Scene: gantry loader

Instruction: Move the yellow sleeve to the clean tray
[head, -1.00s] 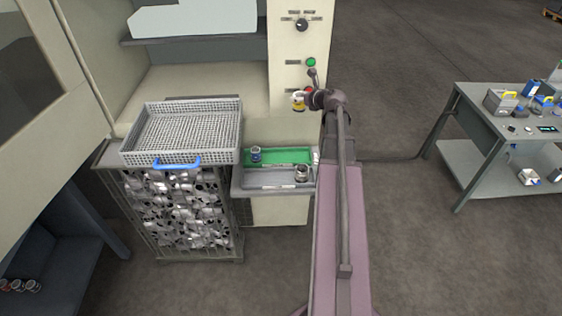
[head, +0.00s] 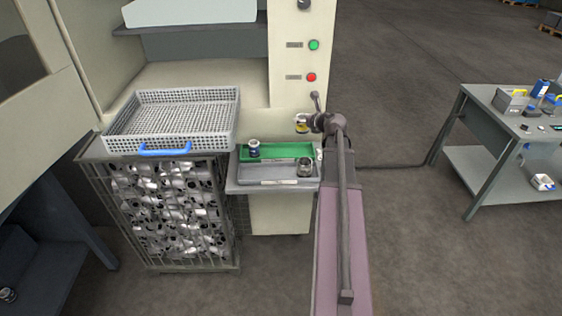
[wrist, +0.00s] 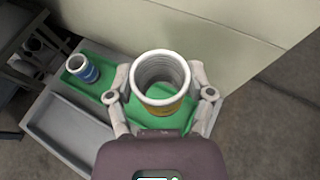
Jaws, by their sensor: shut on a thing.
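The yellow sleeve (head: 301,127) is a short hollow cylinder with a pale metal rim and a yellow band. My gripper (head: 306,123) is shut on it and holds it upright above the right end of the green tray (head: 284,152). In the wrist view the sleeve (wrist: 160,104) sits between both fingers of my gripper (wrist: 161,95), with the green tray below it. A blue-banded sleeve (head: 254,148) stands at the left end of the green tray. A dark-banded sleeve (head: 305,167) stands in the grey tray (head: 262,171) in front. No label marks either tray as clean.
A wire basket with a blue handle (head: 165,149) stands left of the trays on a cage of metal parts (head: 170,215). The machine's cream panel (head: 299,60) rises behind the trays. A grey workbench (head: 490,125) with several items is far right.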

